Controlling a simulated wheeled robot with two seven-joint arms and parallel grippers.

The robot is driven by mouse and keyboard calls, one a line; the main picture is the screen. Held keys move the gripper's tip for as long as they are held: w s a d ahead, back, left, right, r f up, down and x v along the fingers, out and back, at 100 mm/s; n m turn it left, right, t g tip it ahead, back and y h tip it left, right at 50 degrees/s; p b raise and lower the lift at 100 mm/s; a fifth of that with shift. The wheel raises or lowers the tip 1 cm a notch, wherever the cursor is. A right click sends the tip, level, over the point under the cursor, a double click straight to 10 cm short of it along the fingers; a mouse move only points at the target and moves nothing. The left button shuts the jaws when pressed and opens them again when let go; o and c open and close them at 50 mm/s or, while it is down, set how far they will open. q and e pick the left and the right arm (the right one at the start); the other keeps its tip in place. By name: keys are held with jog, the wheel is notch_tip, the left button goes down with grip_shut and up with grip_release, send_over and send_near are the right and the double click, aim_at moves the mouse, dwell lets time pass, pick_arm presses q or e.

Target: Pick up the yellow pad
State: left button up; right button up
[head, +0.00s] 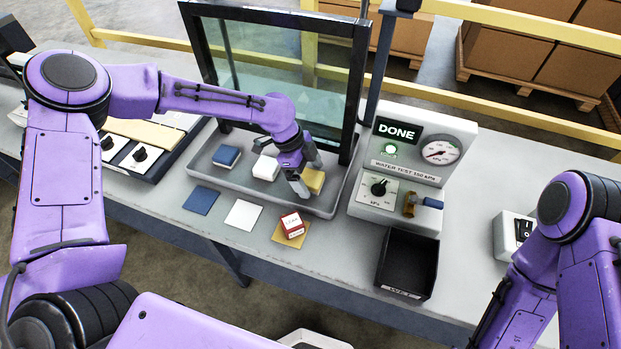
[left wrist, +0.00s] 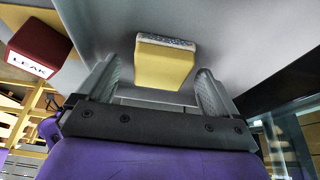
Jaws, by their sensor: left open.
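The yellow pad (head: 314,180) sits at the right end of the grey tray (head: 333,207), in front of the glass panel. In the left wrist view the yellow pad (left wrist: 163,62) is a yellow block with a pale, speckled layer on its far side. My left gripper (head: 306,178) is open, with one finger on each side of the pad in the head view. In the left wrist view my left gripper (left wrist: 155,92) has its fingertips a little short of the pad, with gaps on both sides. My right gripper is not in view; only part of that arm shows at the right.
A blue pad (head: 226,156) and a white pad (head: 266,168) share the tray. A red LEAK block (head: 292,224) stands on a yellow square (head: 287,236) in front. The framed glass panel (head: 280,62) rises close behind. A black bin (head: 407,263) and gauge box (head: 418,150) are right.

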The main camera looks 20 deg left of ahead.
pick_arm(q)
jog(key=shift+c, duration=0.3)
jog(key=c, duration=1)
jog(key=shift+c, duration=0.5)
jog(key=shift+r, duration=0.15)
